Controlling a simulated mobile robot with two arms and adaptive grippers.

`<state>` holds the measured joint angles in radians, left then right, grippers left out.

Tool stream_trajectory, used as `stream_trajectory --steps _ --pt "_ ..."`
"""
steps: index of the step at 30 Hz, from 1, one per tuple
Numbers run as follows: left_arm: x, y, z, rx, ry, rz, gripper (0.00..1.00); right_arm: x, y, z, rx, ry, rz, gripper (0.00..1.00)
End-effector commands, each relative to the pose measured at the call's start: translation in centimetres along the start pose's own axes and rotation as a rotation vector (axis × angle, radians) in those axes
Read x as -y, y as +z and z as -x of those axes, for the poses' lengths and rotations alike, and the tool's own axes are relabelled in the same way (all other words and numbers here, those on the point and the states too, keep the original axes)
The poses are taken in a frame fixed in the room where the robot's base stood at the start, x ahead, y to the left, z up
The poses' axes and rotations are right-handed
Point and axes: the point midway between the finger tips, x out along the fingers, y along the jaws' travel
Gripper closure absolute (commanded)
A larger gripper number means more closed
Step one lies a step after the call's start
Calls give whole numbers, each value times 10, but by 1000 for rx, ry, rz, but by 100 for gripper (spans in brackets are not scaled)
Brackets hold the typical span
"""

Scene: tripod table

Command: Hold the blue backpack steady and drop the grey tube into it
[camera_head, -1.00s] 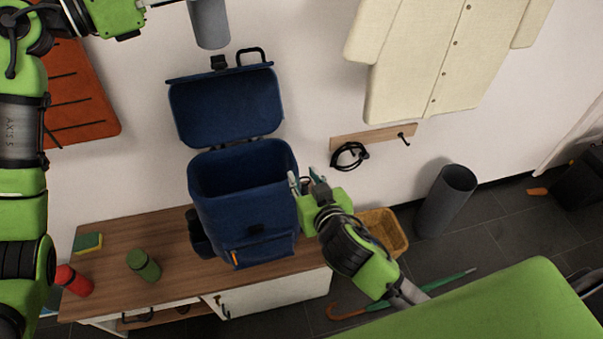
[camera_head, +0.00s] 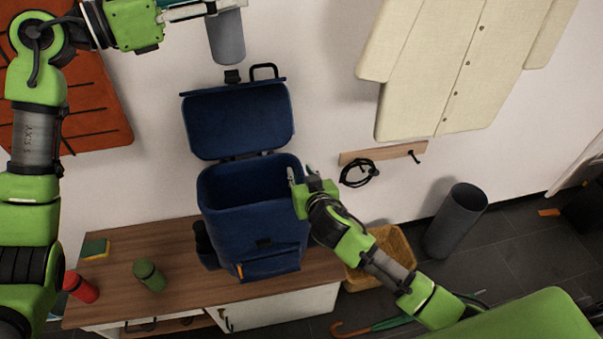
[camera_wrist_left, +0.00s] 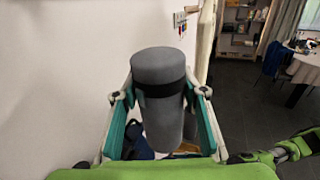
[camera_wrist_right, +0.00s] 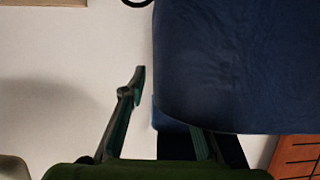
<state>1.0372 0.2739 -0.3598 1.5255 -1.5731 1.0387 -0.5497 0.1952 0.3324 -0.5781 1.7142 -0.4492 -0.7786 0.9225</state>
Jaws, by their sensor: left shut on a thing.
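The blue backpack (camera_head: 253,230) stands upright on the wooden bench top, its lid (camera_head: 240,118) flipped up against the wall and its mouth open. My left gripper (camera_head: 212,12) is shut on the grey tube (camera_head: 227,40), which hangs upright above the lid. The tube (camera_wrist_left: 160,85) also shows between the teal-padded fingers in the left wrist view. My right gripper (camera_head: 302,176) is open at the backpack's right rim, one finger over the mouth side and one outside. In the right wrist view the fingers are apart and the backpack (camera_wrist_right: 240,60) partly hides one.
On the bench (camera_head: 185,290) are a green bottle (camera_head: 149,275), a red bottle (camera_head: 80,287) and a sponge (camera_head: 95,249). A wicker basket (camera_head: 385,268) and a dark bin (camera_head: 456,220) stand right. A cream coat (camera_head: 440,90) hangs on the wall.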

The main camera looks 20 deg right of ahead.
Motion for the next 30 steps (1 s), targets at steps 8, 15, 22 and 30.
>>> stream_trajectory --steps 8,15,22,30 --pt "0 2 0 3 0 -1 91 0 0 0 0 0 0 100" --pt "0 1 0 3 0 -1 91 0 0 0 1 1 2 100" --pt "0 -11 0 1 0 -1 91 0 0 0 1 1 4 100" --pt "0 -30 0 3 1 0 91 -1 1 0 1 2 6 100"
